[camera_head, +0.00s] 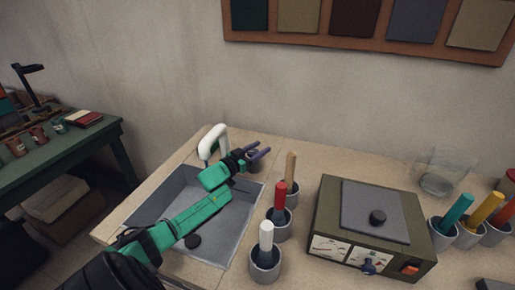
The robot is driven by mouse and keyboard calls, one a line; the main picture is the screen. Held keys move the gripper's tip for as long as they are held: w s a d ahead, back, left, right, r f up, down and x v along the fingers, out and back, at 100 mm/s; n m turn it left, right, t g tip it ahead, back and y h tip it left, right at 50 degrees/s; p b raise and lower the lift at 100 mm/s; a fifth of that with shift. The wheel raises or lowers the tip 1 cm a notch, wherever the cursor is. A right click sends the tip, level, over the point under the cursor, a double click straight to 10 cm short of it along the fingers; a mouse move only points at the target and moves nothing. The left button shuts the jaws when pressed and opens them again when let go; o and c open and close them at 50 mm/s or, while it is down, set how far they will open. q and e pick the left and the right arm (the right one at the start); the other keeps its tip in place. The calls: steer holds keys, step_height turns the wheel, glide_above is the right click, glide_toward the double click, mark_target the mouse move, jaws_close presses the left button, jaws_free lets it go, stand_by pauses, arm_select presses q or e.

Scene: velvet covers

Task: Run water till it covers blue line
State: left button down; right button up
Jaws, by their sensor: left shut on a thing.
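The grey sink (240,222) is set into the counter, with a dark round plug or drain (193,241) on its floor. I see no water in it and no blue line; my left arm covers part of the basin. The white curved tap (215,134) stands at its back edge. My left gripper (267,151) is just right of the tap, its purple fingers shut at a small dark grey round piece (254,164), partly hidden by the gripper. Whether that piece is a knob or a cup is unclear. My right gripper is out of view.
Grey cups with white (266,237), red (280,193) and wooden (291,167) handles line the sink's right side. A green box with dials (370,228) stands further right. A clear glass vessel (440,172) is at the back right. A green table (65,150) is at left.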

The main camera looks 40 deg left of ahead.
arm_select(q)
steer(key=shift+d+m+h+b, duration=0.15)
steer(key=shift+m+h+b, duration=0.2)
steer(key=shift+m+h, duration=0.4)
steer(key=shift+c, duration=1.3)
jaws_free()
steer(key=shift+s+f, duration=0.1)
steer(key=shift+s, duration=0.5)
steer(key=s+a+p, duration=0.1)
steer(key=s+a, duration=0.1)
steer(key=s, duration=1.1)
steer(key=shift+a+p, duration=0.4)
